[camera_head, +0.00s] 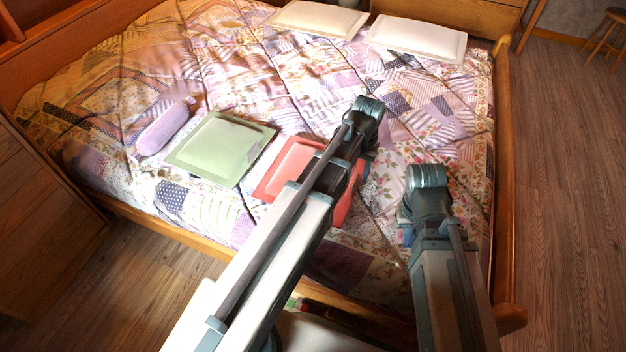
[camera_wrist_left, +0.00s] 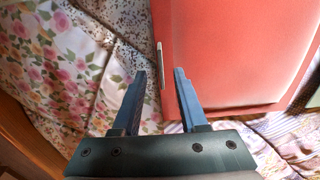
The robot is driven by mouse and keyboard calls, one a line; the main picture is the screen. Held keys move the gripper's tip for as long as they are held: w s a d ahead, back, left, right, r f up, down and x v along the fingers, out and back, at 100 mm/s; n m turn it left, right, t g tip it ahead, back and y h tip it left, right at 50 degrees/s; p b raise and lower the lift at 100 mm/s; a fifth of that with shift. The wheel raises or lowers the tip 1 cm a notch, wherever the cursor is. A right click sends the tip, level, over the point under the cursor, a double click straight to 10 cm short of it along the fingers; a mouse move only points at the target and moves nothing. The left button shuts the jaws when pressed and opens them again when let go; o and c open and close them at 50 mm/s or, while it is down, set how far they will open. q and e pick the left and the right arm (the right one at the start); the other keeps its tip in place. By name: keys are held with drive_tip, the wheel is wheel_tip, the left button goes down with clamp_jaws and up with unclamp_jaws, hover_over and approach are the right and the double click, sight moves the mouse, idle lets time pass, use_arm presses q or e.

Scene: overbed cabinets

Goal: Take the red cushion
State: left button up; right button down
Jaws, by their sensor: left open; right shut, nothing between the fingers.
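The red cushion (camera_head: 288,168) lies flat near the front of the bed, partly hidden behind my left arm. A strip of it shows to the right of that arm. In the left wrist view the red cushion (camera_wrist_left: 235,50) fills the upper right, with a small white tag on its edge. My left gripper (camera_wrist_left: 160,75) is open and empty in that view, its two fingers pointing at the tagged edge; I cannot tell whether they touch it. In the head view its fingers are hidden by the arm. My right gripper (camera_head: 408,234) is shut and empty, mostly hidden by its arm, right of the cushion.
A green cushion (camera_head: 215,150) lies left of the red one, with a purple bolster (camera_head: 163,128) beyond it. Two white pillows (camera_head: 415,38) (camera_head: 318,18) lie at the far end. The wooden bed rail (camera_head: 505,180) bounds the right side. The middle of the quilt is clear.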

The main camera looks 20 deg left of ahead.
sight(356, 180)
use_arm(q)
wheel_tip(356, 180, down, 4)
drive_tip(key=b, duration=0.3)
use_arm(e)
wheel_tip(356, 180, down, 4)
drive_tip(key=shift+r, duration=0.1)
use_arm(q)
drive_tip(key=shift+r, duration=0.15)
clamp_jaws()
idle(0.8)
